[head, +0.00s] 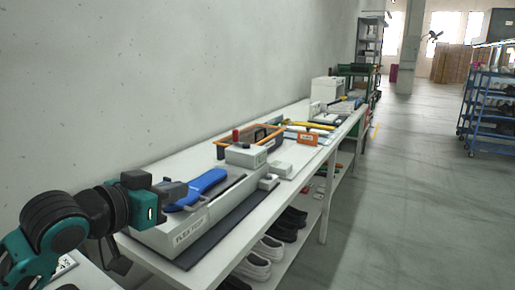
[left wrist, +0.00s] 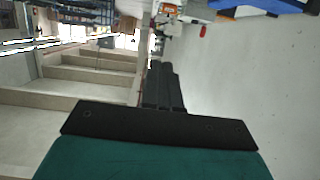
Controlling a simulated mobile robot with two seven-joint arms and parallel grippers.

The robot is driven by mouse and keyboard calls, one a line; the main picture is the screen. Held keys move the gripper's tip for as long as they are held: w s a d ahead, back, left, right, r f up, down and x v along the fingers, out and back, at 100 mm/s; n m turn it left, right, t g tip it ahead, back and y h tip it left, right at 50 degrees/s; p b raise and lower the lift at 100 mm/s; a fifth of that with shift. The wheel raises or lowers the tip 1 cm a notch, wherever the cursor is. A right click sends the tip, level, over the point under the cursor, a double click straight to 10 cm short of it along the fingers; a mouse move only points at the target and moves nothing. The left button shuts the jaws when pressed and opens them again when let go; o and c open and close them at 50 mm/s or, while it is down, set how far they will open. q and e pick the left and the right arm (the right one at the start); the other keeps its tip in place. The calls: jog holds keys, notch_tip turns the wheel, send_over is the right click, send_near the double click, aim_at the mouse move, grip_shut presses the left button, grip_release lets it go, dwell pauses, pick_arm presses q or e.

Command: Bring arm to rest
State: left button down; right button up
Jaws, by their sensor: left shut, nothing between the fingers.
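My left arm comes in from the lower left in the head view. Its left gripper (head: 178,192) is shut and empty, just above the near left end of the long white table (head: 210,262). In the left wrist view the dark fingers of the left gripper (left wrist: 163,88) lie together with nothing between them. A blue shoe-shaped piece (head: 205,187) lies on a white flex test machine (head: 170,232) just right of the gripper in the head view. I cannot tell whether the gripper touches the machine. My right gripper is not in view.
A dark mat (head: 230,232) lies along the table front. Farther back are an orange-rimmed tray (head: 268,143) and a white box (head: 325,90). Shoes (head: 268,247) stand on the shelf below. A concrete wall runs along the left. The floor (head: 420,200) right of the table is clear. A blue rack (head: 490,110) stands far right.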

pick_arm(q)
jog(key=s+a+f+n+y, duration=0.1)
jog(key=s+f, duration=0.2)
jog(key=f, duration=0.7)
jog(key=s+f+n+g+y, duration=0.1)
jog(key=s+f, duration=0.3)
jog(key=f, duration=0.5)
jog(key=s+a+f+n+y, duration=0.1)
jog(key=s+f, duration=0.2)
jog(key=f, duration=0.7)
jog(key=s+f+g+y, duration=0.1)
jog(key=s+f+y, duration=0.1)
jog(key=s+f, duration=0.6)
jog(key=s, duration=0.2)
jog(key=shift+s+a+f, duration=0.35)
jog(key=shift+f, duration=0.05)
